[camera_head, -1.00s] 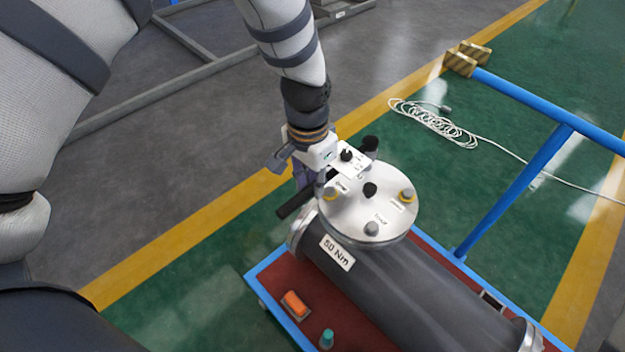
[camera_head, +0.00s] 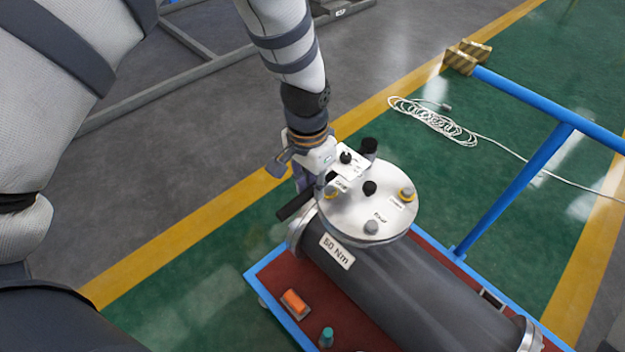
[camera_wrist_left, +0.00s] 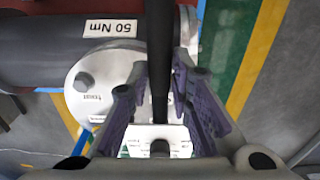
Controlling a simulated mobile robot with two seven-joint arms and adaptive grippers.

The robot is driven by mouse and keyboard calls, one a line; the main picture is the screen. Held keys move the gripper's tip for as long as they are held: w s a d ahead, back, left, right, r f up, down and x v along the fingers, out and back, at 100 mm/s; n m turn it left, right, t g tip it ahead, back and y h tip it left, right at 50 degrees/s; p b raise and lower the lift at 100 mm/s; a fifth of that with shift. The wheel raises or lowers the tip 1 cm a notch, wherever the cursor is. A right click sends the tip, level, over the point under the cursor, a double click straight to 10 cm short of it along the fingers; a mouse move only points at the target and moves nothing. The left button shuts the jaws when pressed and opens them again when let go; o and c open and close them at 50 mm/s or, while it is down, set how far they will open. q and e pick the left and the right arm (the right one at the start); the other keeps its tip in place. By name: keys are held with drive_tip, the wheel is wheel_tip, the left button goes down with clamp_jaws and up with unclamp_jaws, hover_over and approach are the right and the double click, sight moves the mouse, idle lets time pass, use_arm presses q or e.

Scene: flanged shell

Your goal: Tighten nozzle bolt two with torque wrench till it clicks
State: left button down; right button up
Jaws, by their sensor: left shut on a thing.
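The grey shell lies on its side with a round metal flange (camera_head: 350,215) on top, which carries small name labels. A bolt with a yellow ring (camera_head: 407,194) stands at its right, another (camera_head: 331,192) at its left, and a grey bolt (camera_head: 371,227) in front. The labels are too small to read surely, so I cannot tell which bolt is two. My left gripper (camera_head: 303,182) is at the flange's left edge, shut on the torque wrench's black handle (camera_head: 294,207). In the left wrist view the handle (camera_wrist_left: 159,45) runs between the purple fingers. The wrench head is partly hidden. My right gripper is out of view.
A sign reading 50 Nm (camera_head: 337,251) is on the shell. The blue-edged cart (camera_head: 272,309) bears an orange block (camera_head: 295,302) and a teal-topped item (camera_head: 326,338). A blue rail (camera_head: 510,200) stands at the right. A coiled white cable (camera_head: 430,119) lies on the floor.

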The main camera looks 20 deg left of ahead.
use_arm(q)
drive_tip(key=shift+w+f, duration=0.1)
drive_tip(key=shift+f, duration=0.55)
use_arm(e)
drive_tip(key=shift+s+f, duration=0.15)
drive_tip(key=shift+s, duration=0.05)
use_arm(q)
drive_tip(key=shift+a, duration=0.1)
drive_tip(key=w+a+m+b, duration=0.2)
drive_tip(key=w+a+m, duration=0.2)
drive_tip(key=a, duration=0.3)
drive_tip(key=shift+w+f+m, duration=0.2)
drive_tip(key=shift+w+m, duration=0.15)
drive_tip(key=shift+m, duration=0.45)
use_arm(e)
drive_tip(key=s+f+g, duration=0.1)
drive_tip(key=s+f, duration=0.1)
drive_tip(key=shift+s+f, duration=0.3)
use_arm(q)
drive_tip(key=shift+s+d+n+p, duration=0.3)
drive_tip(key=shift+s+d+n, duration=0.3)
drive_tip(key=shift+d, duration=0.05)
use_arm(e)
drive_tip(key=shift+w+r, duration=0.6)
use_arm(q)
drive_tip(key=shift+r, duration=0.1)
